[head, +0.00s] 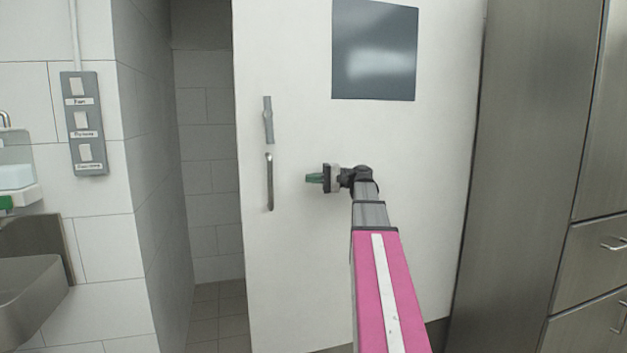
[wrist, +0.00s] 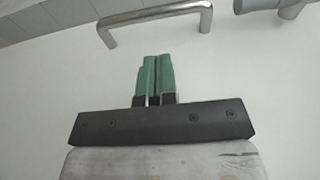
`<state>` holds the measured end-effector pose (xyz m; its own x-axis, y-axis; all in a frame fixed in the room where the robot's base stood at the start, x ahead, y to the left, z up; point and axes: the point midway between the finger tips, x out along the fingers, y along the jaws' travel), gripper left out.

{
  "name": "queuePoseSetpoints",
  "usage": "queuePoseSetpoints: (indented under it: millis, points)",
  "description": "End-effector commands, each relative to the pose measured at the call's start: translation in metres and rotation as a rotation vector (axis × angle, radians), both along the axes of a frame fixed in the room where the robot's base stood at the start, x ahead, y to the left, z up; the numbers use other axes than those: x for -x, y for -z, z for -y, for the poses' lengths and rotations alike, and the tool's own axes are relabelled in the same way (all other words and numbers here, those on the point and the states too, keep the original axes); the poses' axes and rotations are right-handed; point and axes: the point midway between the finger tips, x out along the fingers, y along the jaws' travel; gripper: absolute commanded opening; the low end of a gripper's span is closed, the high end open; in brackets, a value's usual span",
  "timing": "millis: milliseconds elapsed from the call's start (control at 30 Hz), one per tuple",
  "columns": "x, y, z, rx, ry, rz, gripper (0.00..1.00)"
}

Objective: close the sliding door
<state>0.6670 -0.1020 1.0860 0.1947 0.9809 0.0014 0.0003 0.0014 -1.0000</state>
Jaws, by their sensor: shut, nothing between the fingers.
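The white sliding door (head: 300,250) stands partly open, with a gap at its left side and a dark window in its upper part. A metal bar handle (head: 269,182) is upright near the door's left edge. In the wrist view the handle (wrist: 155,22) runs across the top, beyond the fingertips. My gripper (head: 308,179) is in front of the door, to the right of the handle and apart from it, pointing left. In the wrist view its green fingers (wrist: 155,62) are together and empty.
A grey fitting (head: 268,120) sits on the door above the handle. The doorway (head: 207,180) at left shows a tiled wall and floor. A switch panel (head: 83,123) and a steel sink (head: 32,290) are at far left. Steel cabinets (head: 530,150) stand at right.

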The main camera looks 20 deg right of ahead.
Motion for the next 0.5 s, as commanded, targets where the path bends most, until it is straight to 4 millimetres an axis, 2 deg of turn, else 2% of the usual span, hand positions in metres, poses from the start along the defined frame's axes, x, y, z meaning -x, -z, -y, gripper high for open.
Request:
queuePoseSetpoints:
  millis: [33, 300, 500]
  points:
    - [-0.001, 0.0, -0.012, 0.001, -0.004, 0.0, 0.0]
    - [-0.011, 0.001, -0.06, 0.001, -0.003, 0.0, 0.0]
    - [-0.017, 0.001, -0.088, 0.001, -0.001, 0.0, 0.0]
